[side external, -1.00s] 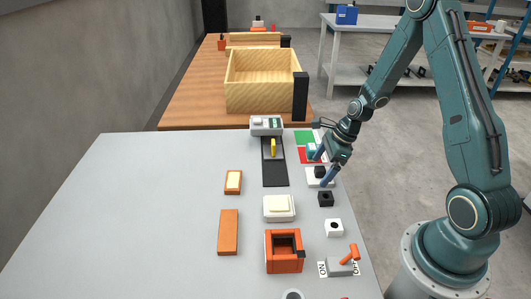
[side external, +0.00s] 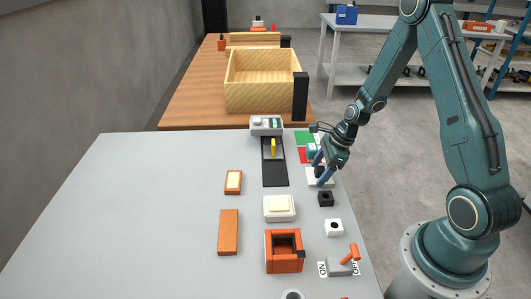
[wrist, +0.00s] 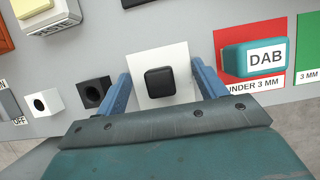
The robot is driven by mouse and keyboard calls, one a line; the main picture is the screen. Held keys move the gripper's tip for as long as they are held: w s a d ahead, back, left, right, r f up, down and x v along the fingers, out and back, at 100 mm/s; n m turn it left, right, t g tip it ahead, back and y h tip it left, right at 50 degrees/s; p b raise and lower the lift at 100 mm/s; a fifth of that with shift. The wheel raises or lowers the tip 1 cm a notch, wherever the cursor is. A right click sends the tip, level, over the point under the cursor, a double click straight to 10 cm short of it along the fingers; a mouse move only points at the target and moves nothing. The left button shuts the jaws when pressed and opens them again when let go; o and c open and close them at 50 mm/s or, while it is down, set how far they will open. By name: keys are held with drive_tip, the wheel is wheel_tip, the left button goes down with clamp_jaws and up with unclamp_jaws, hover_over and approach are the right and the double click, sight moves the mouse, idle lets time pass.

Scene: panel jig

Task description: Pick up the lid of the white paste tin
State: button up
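My gripper (wrist: 160,90) is open, with one blue finger on each side of the knob. No contact with the knob shows.
A teal DAB block (wrist: 253,57) sits on a red card (wrist: 240,83) close beside my right finger in the wrist view. A green card (wrist: 310,50) lies beyond it. A black block (wrist: 95,92) and a white block (wrist: 45,102) stand left. The table's left side (side external: 130,210) is clear.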

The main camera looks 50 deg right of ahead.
sight(320, 168)
drive_tip(key=shift+r, duration=0.2)
wheel_tip(320, 168, up, 20)
drive_tip(key=shift+f, duration=0.15)
idle(0.8)
drive_tip(key=shift+a, duration=0.15)
idle(0.4)
